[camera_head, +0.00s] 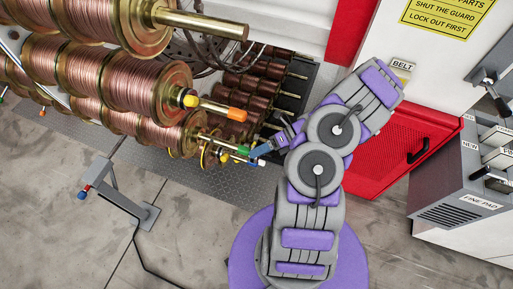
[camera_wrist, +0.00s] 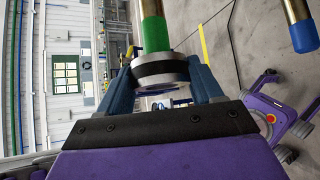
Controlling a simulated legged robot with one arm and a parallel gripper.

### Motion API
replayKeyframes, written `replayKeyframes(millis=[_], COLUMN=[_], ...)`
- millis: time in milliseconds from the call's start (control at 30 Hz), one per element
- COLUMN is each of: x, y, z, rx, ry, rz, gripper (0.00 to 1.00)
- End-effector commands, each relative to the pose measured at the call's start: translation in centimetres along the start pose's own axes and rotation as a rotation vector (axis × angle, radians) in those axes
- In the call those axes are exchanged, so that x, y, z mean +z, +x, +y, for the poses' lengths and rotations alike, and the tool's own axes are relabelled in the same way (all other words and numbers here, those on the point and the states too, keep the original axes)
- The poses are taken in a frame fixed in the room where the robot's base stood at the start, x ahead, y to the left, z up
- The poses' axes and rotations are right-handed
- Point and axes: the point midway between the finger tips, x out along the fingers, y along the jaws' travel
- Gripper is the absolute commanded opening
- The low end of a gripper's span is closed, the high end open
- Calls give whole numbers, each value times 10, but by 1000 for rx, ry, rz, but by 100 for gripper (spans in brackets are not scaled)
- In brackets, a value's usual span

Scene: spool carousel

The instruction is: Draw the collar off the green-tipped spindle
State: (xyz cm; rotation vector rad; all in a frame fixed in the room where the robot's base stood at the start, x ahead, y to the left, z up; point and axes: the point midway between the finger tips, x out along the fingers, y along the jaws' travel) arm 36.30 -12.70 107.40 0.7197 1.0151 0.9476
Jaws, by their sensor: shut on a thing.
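The green-tipped spindle (camera_wrist: 155,33) comes down from the top of the wrist view, with a brass shaft above its green end. The collar (camera_wrist: 160,72), a silver ring with a black band, sits at the lower end of the green tip. My gripper (camera_wrist: 163,88) has its two blue fingers on either side of the collar and is shut on it. Whether the tip's end is still inside the ring cannot be told. In the head view the green tip (camera_head: 243,150) is small, with my gripper (camera_head: 263,149) right against its end; the collar is not clear there.
Copper wire spools (camera_head: 120,75) fill the upper left. An orange-tipped spindle (camera_head: 236,114) sticks out just above the green one. A blue-tipped spindle (camera_wrist: 304,37) is at the wrist view's right. A grey post stand (camera_head: 115,190) is lower left; a red guard (camera_head: 405,150) is right.

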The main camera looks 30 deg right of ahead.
Motion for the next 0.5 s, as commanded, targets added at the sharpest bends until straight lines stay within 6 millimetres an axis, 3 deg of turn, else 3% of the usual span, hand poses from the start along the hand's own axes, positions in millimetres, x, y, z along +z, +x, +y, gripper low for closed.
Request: replayKeyframes(millis=[500], x=[-20], y=[-19], z=[2], rx=[3], ry=[1], rz=[0], gripper=[23])
